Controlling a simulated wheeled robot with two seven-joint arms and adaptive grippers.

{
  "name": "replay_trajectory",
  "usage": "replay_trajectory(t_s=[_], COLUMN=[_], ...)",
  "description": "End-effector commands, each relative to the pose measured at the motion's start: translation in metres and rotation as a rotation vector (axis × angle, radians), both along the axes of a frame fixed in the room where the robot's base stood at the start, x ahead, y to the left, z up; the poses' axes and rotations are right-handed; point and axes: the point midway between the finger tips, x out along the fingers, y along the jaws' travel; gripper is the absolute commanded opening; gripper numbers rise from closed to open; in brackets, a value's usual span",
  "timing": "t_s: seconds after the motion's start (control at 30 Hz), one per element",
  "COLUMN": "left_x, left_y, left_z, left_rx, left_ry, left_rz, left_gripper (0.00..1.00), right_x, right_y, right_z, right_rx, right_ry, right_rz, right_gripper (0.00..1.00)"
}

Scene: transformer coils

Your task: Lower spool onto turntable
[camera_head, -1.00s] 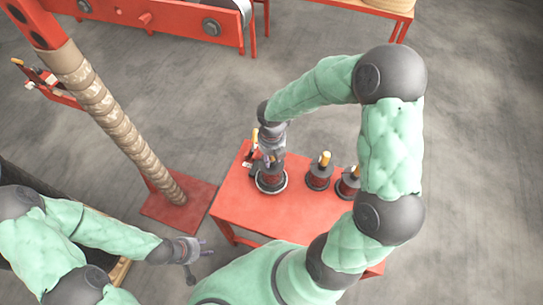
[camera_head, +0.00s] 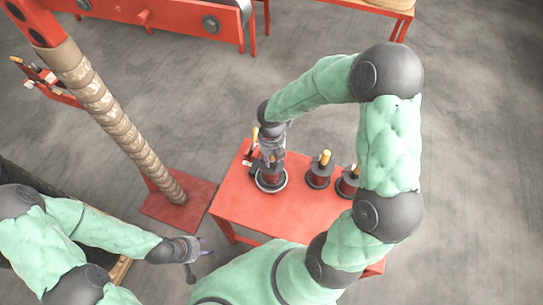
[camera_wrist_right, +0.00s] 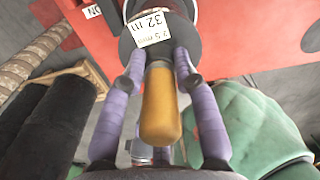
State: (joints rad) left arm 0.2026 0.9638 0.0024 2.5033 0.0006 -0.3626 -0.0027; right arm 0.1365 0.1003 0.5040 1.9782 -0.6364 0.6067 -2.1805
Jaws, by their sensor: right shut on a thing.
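My right gripper (camera_head: 272,160) is shut on the spool's yellow handle; the wrist view shows its purple fingers on both sides of the handle (camera_wrist_right: 160,105). The spool (camera_head: 270,178) is dark with reddish windings and hangs upright below the fingers. Its dark top flange bears a white label reading "2.5 mm 32 m" in the right wrist view (camera_wrist_right: 152,28). The turntable (camera_head: 285,187) shows as a pale rim around the spool's base. Whether the spool touches it I cannot tell. My left gripper (camera_head: 205,246) is open and empty, left of the red table.
Two more spools with yellow handles, one (camera_head: 318,172) in the middle and one (camera_head: 347,182) further right, stand on the red table (camera_head: 235,205). A tall wrapped column (camera_head: 125,135) on a red base stands left of it. The table's front middle is bare.

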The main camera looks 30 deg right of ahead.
Motion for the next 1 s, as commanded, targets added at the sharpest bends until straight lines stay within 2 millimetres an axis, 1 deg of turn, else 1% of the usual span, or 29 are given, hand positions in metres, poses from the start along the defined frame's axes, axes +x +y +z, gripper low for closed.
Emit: replay_trajectory(t_s=[0.1, 0.13, 0.17, 0.2, 0.23, 0.53, 0.67, 0.77, 1.0], left_x=[0.000, 0.000, 0.000, 0.000, 0.000, 0.000, 0.000, 0.000, 0.000], left_y=[0.000, 0.000, 0.000, 0.000, 0.000, 0.000, 0.000, 0.000, 0.000], left_z=[0.000, 0.000, 0.000, 0.000, 0.000, 0.000, 0.000, 0.000, 0.000], left_rx=[0.000, 0.000, 0.000, 0.000, 0.000, 0.000, 0.000, 0.000, 0.000], left_ry=[0.000, 0.000, 0.000, 0.000, 0.000, 0.000, 0.000, 0.000, 0.000], left_rz=[0.000, 0.000, 0.000, 0.000, 0.000, 0.000, 0.000, 0.000, 0.000], left_gripper=[0.40, 0.40, 0.40, 0.40, 0.40, 0.40, 0.40, 0.40, 0.40], right_x=[0.001, 0.001, 0.001, 0.001, 0.001, 0.000, 0.001, 0.001, 0.001], right_y=[0.000, 0.000, 0.000, 0.000, 0.000, 0.000, 0.000, 0.000, 0.000], right_z=[0.001, 0.001, 0.001, 0.001, 0.001, 0.000, 0.007, 0.021, 0.069], right_rx=[0.000, 0.000, 0.000, 0.000, 0.000, 0.000, -0.001, -0.001, -0.001], right_ry=[-0.002, -0.002, -0.002, -0.002, -0.002, 0.001, -0.002, -0.005, -0.007], right_rz=[-0.001, -0.001, -0.001, -0.001, 0.000, 0.000, -0.001, 0.000, 0.000], right_gripper=[0.00, 0.36, 0.44, 0.55, 0.58, 0.58, 0.58, 0.58, 0.58])
